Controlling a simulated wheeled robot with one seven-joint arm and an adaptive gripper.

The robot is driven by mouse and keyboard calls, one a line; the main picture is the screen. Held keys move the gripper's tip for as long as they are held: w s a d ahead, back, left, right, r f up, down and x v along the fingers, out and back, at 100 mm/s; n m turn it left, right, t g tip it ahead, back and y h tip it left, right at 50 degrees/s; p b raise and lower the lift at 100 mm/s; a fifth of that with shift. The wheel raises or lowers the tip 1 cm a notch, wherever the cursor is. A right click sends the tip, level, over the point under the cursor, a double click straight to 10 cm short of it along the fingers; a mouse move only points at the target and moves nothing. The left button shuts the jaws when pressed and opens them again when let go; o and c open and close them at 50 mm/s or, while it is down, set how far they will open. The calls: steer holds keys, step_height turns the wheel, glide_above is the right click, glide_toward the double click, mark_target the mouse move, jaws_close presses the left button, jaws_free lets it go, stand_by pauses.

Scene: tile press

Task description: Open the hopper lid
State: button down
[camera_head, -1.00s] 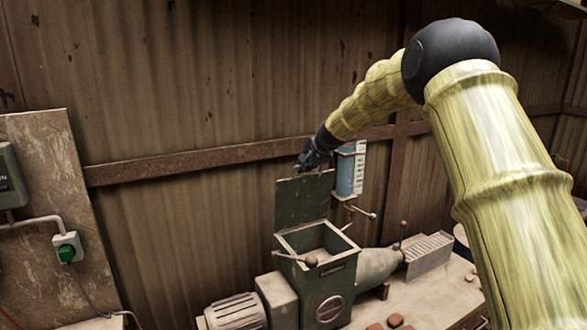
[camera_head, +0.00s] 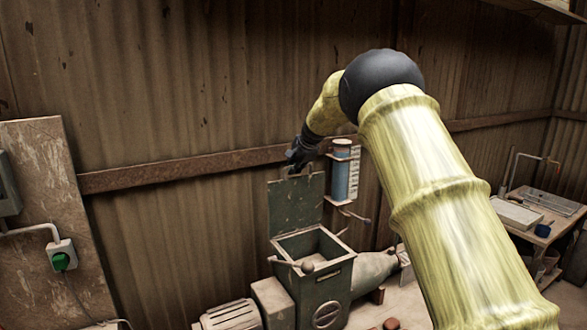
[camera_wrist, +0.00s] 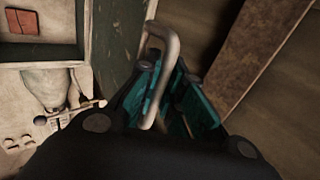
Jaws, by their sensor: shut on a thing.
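The hopper lid (camera_head: 296,206) is a dark green plate standing upright at the back edge of the open hopper (camera_head: 318,262). The hopper's square mouth is uncovered. My gripper (camera_head: 299,164) is at the lid's top edge, shut on the lid's handle. In the wrist view the handle (camera_wrist: 170,50) is a pale bent metal bar running between the teal finger pads of my gripper (camera_wrist: 170,100). The lid (camera_wrist: 118,40) stands beside it on the left. The fingertips are too small to make out in the head view.
A corrugated wall with a rusty rail (camera_head: 180,168) is close behind the lid. A blue cylinder (camera_head: 343,172) hangs on the wall just right of it. Lever rods with round knobs (camera_head: 307,267) stick out by the hopper. A side table (camera_head: 545,215) stands at the right.

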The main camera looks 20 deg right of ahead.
steer(key=c, duration=1.5)
jaws_free()
steer(key=shift+c, duration=0.2)
steer(key=shift+r, duration=0.1)
steer(key=v, duration=1.1)
steer(key=shift+s+r, duration=0.25)
steer(key=shift+s, duration=0.05)
steer(key=shift+d, duration=0.15)
